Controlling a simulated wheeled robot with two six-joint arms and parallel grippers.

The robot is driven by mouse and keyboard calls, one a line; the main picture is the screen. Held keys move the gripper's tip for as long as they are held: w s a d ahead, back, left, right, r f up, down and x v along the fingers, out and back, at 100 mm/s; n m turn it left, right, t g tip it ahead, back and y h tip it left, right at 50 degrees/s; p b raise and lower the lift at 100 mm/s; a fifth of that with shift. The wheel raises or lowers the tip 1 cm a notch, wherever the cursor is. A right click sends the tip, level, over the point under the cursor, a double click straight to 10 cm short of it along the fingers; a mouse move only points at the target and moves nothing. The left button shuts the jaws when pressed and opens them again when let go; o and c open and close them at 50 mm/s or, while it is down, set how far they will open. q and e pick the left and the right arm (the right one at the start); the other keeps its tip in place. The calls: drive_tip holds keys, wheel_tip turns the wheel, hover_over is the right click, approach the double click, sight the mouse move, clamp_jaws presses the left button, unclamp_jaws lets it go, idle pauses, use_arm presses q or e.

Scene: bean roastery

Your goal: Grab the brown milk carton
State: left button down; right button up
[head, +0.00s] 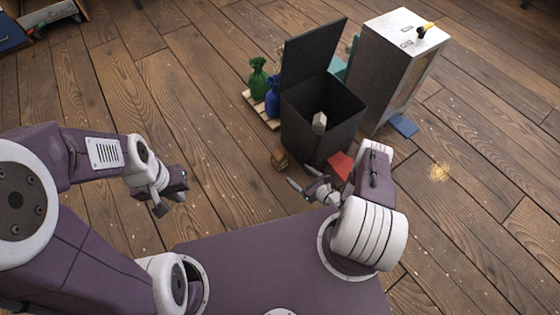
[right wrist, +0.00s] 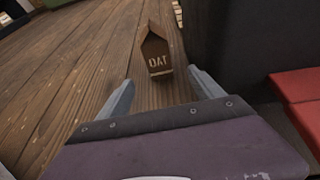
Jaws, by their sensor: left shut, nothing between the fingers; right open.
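The brown milk carton (head: 279,158) lies or stands on the wooden floor, left of the dark open bin, in the head view. In the right wrist view the carton (right wrist: 156,52) shows a pointed top and the letters "OAT", just beyond the fingertips. My right gripper (head: 298,190) is open and empty, a little short of the carton; its two fingers (right wrist: 160,88) show on either side below the carton in the right wrist view. My left gripper (head: 172,200) is shut and empty, well left of the carton above the floor.
The dark bin (head: 318,142) has its lid up and a pale carton (head: 320,122) inside. A red object (head: 340,165) lies at its front. Green (head: 258,78) and blue sacks (head: 272,97) sit on a pallet behind. A grey cabinet (head: 385,70) stands right. The floor left of the carton is clear.

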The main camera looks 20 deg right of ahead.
sight(284, 159)
drive_tip(key=w+a+b, duration=0.1)
drive_tip(key=w, duration=0.2)
drive_tip(key=w+a+b, duration=0.1)
drive_tip(key=w+b, duration=0.1)
drive_tip(key=w, duration=0.1)
drive_tip(key=w+a+b, duration=0.2)
drive_tip(key=w, duration=0.1)
drive_tip(key=shift+a+f, duration=0.1)
drive_tip(key=shift+f, duration=0.15)
drive_tip(key=shift+w+a+r+b, duration=0.2)
drive_tip(key=shift+w+b, duration=0.1)
drive_tip(key=shift+w, duration=0.15)
drive_tip(key=b+x, duration=0.4)
drive_tip(key=shift+w+a+f, duration=0.1)
drive_tip(key=shift+w+f, duration=0.05)
drive_tip(key=shift+f, duration=0.2)
drive_tip(key=shift+w, duration=0.25)
drive_tip(key=shift+r, duration=0.2)
drive_tip(key=c, duration=1.4)
drive_tip(key=shift+r+p, duration=9.75)
drive_tip(key=shift+r, duration=4.25)
